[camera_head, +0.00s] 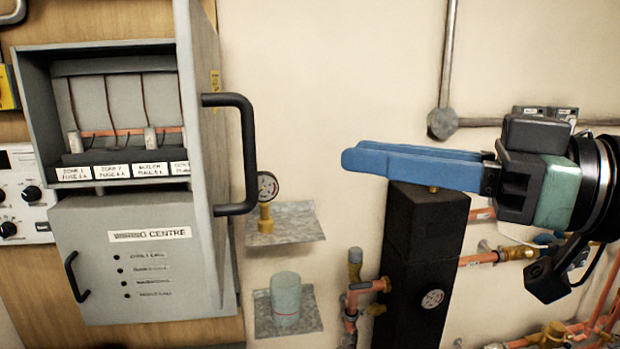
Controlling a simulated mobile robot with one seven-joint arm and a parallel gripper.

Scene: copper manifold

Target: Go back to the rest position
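My gripper (347,160) comes in from the right edge, with long blue fingers pointing left. The fingers lie close together, seen from the side, and I cannot tell whether there is a gap between them. I see nothing held at the fingertips. In the picture the fingers pass over the top of a black upright block (425,230) with a small gauge on its front. I cannot tell how far apart they are in depth.
A grey wiring centre box (150,270) with an open upper compartment and black handle (248,155) stands at left. Small metal shelves hold a gauge (267,187) and a greenish cup (286,298). Copper pipes (480,259) run at lower right. The upper middle wall is bare.

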